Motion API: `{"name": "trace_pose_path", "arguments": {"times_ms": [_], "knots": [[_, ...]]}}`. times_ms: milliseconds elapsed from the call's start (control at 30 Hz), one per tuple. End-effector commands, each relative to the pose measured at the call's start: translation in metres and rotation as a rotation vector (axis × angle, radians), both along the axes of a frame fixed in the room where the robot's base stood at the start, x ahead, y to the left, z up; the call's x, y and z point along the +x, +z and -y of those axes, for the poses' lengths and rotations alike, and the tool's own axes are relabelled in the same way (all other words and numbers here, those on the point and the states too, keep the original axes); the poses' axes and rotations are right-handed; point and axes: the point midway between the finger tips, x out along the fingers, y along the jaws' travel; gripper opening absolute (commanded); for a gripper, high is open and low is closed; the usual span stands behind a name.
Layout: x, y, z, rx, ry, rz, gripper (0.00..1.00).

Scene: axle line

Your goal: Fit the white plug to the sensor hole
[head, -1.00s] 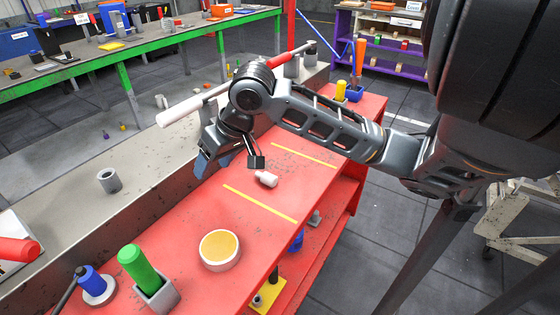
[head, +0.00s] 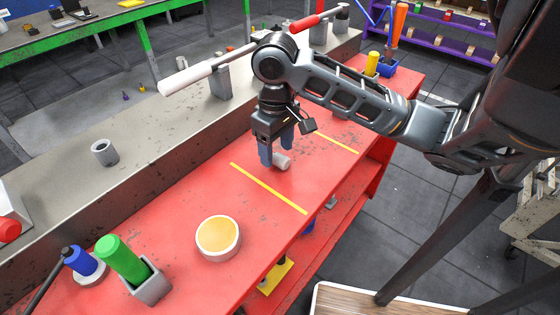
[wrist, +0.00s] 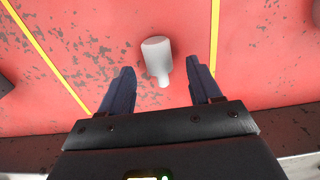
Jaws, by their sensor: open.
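The white plug (head: 283,162) lies on its side on the red bench top, partly hidden behind my gripper's fingers in the head view. In the wrist view the plug (wrist: 157,56) shows a wide body and a narrower end pointing toward my gripper. My gripper (head: 276,157) points down just above the bench, its two blue fingers apart. In the wrist view the open fingers (wrist: 163,78) stand either side of the plug's narrow end, with gaps on both sides. A white-and-red axle (head: 190,77) rests on grey stands behind. I cannot make out the sensor hole.
Yellow lines (head: 268,188) mark the red bench. A round yellow-topped tin (head: 218,237), a green-handled item in a grey holder (head: 148,285) and a blue item (head: 80,262) stand at the front left. A grey ring (head: 105,152) sits on the grey ledge. The bench around the plug is clear.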

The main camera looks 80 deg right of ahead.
Motion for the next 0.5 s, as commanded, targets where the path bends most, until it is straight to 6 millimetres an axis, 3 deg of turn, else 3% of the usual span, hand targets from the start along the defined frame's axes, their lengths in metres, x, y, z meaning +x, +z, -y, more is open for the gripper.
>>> {"name": "trace_pose_path", "arguments": {"times_ms": [133, 400, 500], "knots": [[-0.0008, -0.0157, 0.0009, 0.000, -0.003, -0.001, 0.63], [-0.0006, -0.0175, 0.0007, -0.001, -0.002, 0.000, 0.63], [-0.0006, -0.0174, 0.0007, -0.001, -0.002, 0.000, 0.54]]}}
